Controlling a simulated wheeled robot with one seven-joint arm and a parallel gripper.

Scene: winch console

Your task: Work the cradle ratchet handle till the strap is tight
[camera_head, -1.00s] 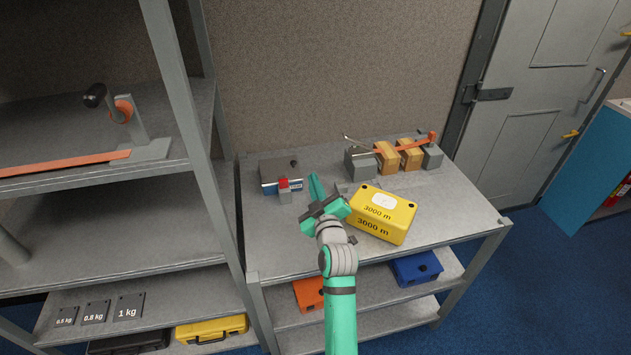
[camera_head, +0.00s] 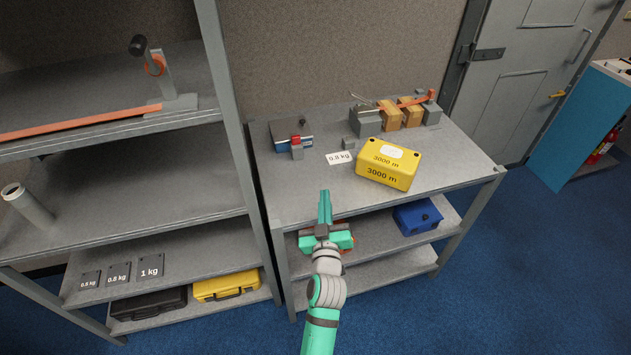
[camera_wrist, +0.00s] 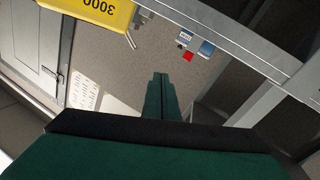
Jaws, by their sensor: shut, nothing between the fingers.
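The cradle (camera_head: 366,122) stands at the back right of the bench top, with grey end blocks and wooden blocks between them. An orange strap (camera_head: 418,101) runs over the wooden blocks; I cannot tell how tight it is. My gripper (camera_head: 324,194) is shut and empty, in front of the bench's front edge and well apart from the cradle.
A yellow 3000 m box (camera_head: 388,165) stands on the bench in front of the cradle. A 0.8 kg label (camera_head: 339,158) and a small device with a red part (camera_head: 295,141) lie left of it. A shelf post (camera_head: 238,150) stands at left.

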